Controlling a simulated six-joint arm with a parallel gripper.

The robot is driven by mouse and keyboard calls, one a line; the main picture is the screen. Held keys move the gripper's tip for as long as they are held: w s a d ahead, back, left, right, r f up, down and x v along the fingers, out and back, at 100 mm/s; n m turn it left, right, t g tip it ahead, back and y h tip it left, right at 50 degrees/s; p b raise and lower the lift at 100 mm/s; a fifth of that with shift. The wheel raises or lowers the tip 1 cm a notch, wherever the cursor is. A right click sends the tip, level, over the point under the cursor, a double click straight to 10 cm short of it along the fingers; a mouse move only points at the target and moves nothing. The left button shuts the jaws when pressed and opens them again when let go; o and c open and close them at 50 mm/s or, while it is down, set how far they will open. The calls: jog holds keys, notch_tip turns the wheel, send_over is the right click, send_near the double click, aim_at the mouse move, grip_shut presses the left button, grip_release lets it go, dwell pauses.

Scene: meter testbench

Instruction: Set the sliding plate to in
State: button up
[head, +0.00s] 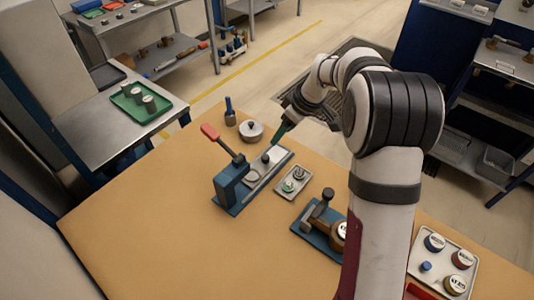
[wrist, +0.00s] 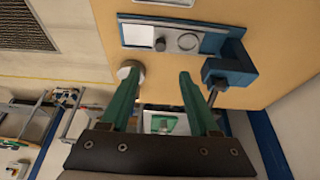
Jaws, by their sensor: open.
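The blue press-like device (head: 229,186) stands on the tan table with a raised red lever (head: 211,132). A grey sliding plate (head: 262,170) with a dark knob (head: 266,158) lies on its base, which reaches toward the back right. In the wrist view the device (wrist: 232,66) is at upper right and the plate (wrist: 144,36) is at top centre, with a round ring beside the knob. I cannot tell the plate's exact position along its track. My gripper (head: 281,132) has green fingers, is open and empty, and hangs above the table beyond the plate's far end; it also shows in the wrist view (wrist: 158,76).
A lidded round pot (head: 251,131) and a blue-handled tool (head: 229,112) stand behind the device. A small tray (head: 290,197) is right of it. A blue fixture (head: 312,238) and a tray of round meters (head: 420,271) are farther right. The table's front left is clear.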

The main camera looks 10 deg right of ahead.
aim_at(266, 157)
jog(key=x, duration=1.4)
jog(key=shift+f, duration=0.2)
jog(key=shift+c, duration=0.2)
grip_shut()
dwell(0.3)
